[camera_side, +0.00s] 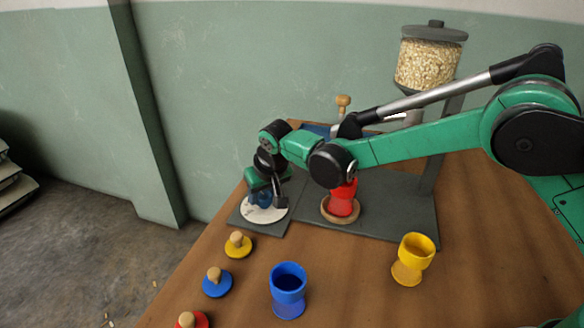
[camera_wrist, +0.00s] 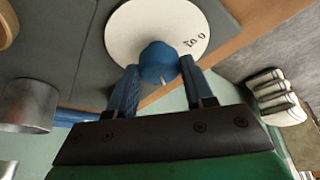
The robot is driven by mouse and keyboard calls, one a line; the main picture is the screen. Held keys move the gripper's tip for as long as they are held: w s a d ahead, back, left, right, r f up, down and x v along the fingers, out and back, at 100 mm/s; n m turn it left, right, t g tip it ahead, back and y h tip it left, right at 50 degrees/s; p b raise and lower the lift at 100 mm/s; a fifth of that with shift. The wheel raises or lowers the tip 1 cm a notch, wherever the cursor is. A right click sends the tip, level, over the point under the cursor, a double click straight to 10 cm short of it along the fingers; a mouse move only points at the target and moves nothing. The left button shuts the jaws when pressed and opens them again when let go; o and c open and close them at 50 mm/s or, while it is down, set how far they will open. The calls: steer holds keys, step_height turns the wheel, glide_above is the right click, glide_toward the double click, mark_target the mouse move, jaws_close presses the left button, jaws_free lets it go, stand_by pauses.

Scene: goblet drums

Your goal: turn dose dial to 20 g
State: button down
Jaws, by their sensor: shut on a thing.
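The dose dial is a white disc (camera_side: 260,214) with a blue knob (camera_side: 263,198) at its centre, on a dark grey plate near the table's left edge. In the wrist view the disc (camera_wrist: 128,32) carries small dark marks that look like 10 and 0; other markings are hidden or unreadable. My gripper (camera_side: 266,196) points down over the dial. In the wrist view my gripper (camera_wrist: 160,76) is shut on the blue knob (camera_wrist: 158,60), one blue finger on each side. A small pale mark shows on the knob's near side, but I cannot tell which number it points to.
A hopper of pale grains (camera_side: 428,62) stands behind. A red goblet drum (camera_side: 342,203) sits on a round wooden ring beneath my arm. A blue goblet (camera_side: 288,290), a yellow goblet (camera_side: 412,260) and knobbed lids, yellow (camera_side: 238,246), blue (camera_side: 217,284) and red, stand in front.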

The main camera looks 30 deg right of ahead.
steer(key=n+y, duration=0.1)
steer(key=n, duration=0.2)
steer(key=shift+d, duration=0.1)
steer(key=shift+n+g+y, duration=0.4)
steer(key=shift+n+y, duration=0.4)
steer(key=shift+n, duration=1.3)
steer(key=shift+c, duration=1.7)
jaws_free()
steer(key=shift+v, duration=2.8)
steer(key=shift+w, duration=0.1)
